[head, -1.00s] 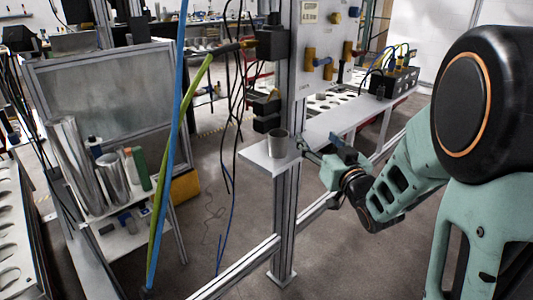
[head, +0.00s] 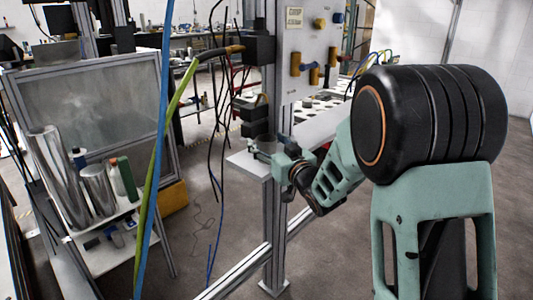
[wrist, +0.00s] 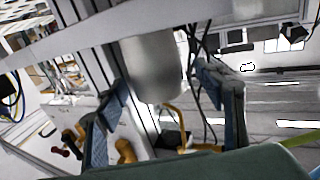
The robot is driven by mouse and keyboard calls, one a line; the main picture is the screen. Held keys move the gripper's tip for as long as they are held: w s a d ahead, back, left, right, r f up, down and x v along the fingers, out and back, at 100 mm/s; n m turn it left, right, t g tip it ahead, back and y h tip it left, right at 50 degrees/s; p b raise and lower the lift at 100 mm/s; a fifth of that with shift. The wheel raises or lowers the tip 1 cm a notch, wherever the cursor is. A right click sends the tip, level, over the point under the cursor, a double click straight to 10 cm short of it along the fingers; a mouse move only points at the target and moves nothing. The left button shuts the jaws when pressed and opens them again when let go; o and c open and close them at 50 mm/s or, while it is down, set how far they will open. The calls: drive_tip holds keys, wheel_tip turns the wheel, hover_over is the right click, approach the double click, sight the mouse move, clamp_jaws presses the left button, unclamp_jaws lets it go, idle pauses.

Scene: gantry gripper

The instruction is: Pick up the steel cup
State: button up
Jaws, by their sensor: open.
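The steel cup (wrist: 153,65) is a plain grey cylinder in the upper middle of the wrist view, which is turned roughly upside down. My gripper (wrist: 160,88) is open, with one blue-grey finger on each side of the cup's near part. I cannot tell whether either finger touches it. In the head view my gripper (head: 263,152) is at the small ledge (head: 243,164) on the metal post. There the cup is largely hidden by the gripper.
Black blocks (head: 252,118) are mounted on the post just above the ledge. Dark cables (head: 212,130) hang to its left. A panel with yellow handles (head: 310,50) stands behind. Blue and green-yellow hoses (head: 152,190) cross the left foreground, before a cart with steel cylinders (head: 98,190).

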drive_tip(key=shift+w+a, duration=0.2)
drive_tip(key=shift+w, duration=0.2)
drive_tip(key=c, duration=1.5)
drive_tip(key=shift+c, duration=0.8)
drive_tip(key=shift+r, duration=0.15)
